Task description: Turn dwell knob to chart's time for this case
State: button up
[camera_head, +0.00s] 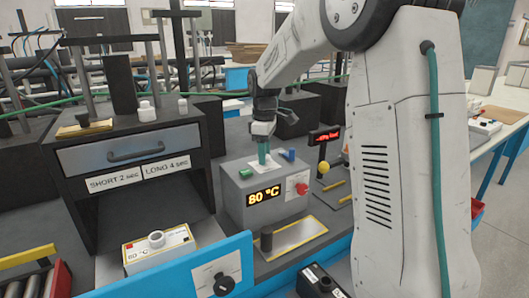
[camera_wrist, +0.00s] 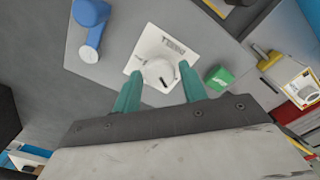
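The dwell knob (camera_wrist: 158,74) is a round white knob with a dark mark near its lower-right side in the wrist view. It sits on a white plate (camera_wrist: 146,52) with upside-down lettering, on top of the grey control box (camera_head: 240,203). My gripper (camera_wrist: 159,84) is open, its teal fingers on either side of the knob with gaps showing; contact is not clear. In the head view the gripper (camera_head: 264,155) points down over the box and hides the knob. Chart labels read SHORT 2 sec (camera_head: 115,180) and LONG 4 sec (camera_head: 167,167). The box display (camera_head: 265,196) reads 80 °C.
A blue switch (camera_wrist: 90,28) and a green button (camera_wrist: 219,77) flank the knob plate. A red knob (camera_head: 302,189) is on the box front. A white labelled block (camera_head: 160,250) with a round cap stands left. A black dial (camera_head: 224,284) is on the blue front rail.

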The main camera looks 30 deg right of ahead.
jog(key=c, duration=0.6)
jog(key=shift+o, duration=0.2)
jog(key=shift+m, duration=0.3)
jog(key=m, duration=1.1)
jog(key=o, duration=1)
